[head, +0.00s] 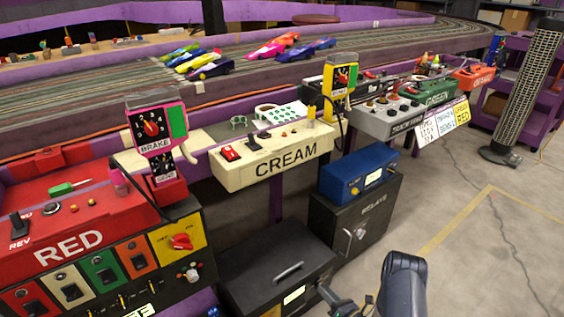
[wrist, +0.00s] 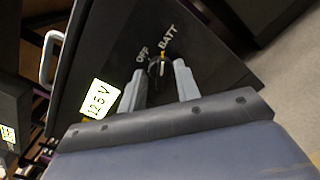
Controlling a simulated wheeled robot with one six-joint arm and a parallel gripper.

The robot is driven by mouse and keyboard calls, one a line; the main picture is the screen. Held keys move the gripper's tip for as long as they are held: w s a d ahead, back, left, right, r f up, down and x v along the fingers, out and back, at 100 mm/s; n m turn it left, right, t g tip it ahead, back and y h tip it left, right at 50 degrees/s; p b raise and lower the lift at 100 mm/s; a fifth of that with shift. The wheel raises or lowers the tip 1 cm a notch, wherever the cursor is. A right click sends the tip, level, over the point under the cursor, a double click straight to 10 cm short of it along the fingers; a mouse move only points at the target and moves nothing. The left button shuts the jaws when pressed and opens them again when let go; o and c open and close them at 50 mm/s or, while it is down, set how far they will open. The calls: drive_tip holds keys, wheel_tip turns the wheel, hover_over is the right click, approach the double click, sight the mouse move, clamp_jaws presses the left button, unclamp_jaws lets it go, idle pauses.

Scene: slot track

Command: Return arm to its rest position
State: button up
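My gripper (wrist: 161,68) shows in the wrist view with its two grey fingers apart. The knob is on a black box (wrist: 105,50) with a pale handle and a "12.5 V" label (wrist: 101,99). In the head view my dark arm (head: 404,285) reaches in at the bottom, right of a black box (head: 262,268) with a handle on the floor. My fingertips are not clear there.
A black "RELAYS" cabinet (head: 375,222) with a blue box (head: 358,174) on top stands behind my arm. The red station (head: 65,235) and cream station (head: 270,163) line the slot track (head: 255,73). Floor (head: 475,275) to the right is clear. A tall grid column (head: 528,90) stands far right.

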drive_tip(key=shift+s+a+n, duration=0.1)
drive_tip(key=shift+a+n, duration=0.05)
drive_tip(key=shift+n, duration=3.55)
